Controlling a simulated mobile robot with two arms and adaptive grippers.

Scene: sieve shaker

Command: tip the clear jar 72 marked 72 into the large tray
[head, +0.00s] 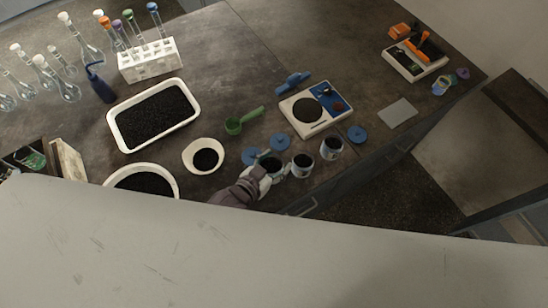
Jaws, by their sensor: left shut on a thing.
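My left gripper (268,175) is shut around a small clear jar (271,164) with dark contents, near the table's front edge. The jar looks about upright; whether it touches the table I cannot tell. Two similar jars with dark contents stand to its right, a middle one (302,166) and a right one (331,148). The markings are too small to read, so I cannot confirm which is 72. The large white rectangular tray (193,94), holding black granules, lies to the left and further back. My right gripper is not in view.
A small white bowl (189,150) and a larger round white dish (108,183) hold black grains. A green scoop (235,126), blue lids (281,141), a balance (310,122), a tube rack (150,62) and glass flasks (65,88) stand around. Bare table lies behind the scoop.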

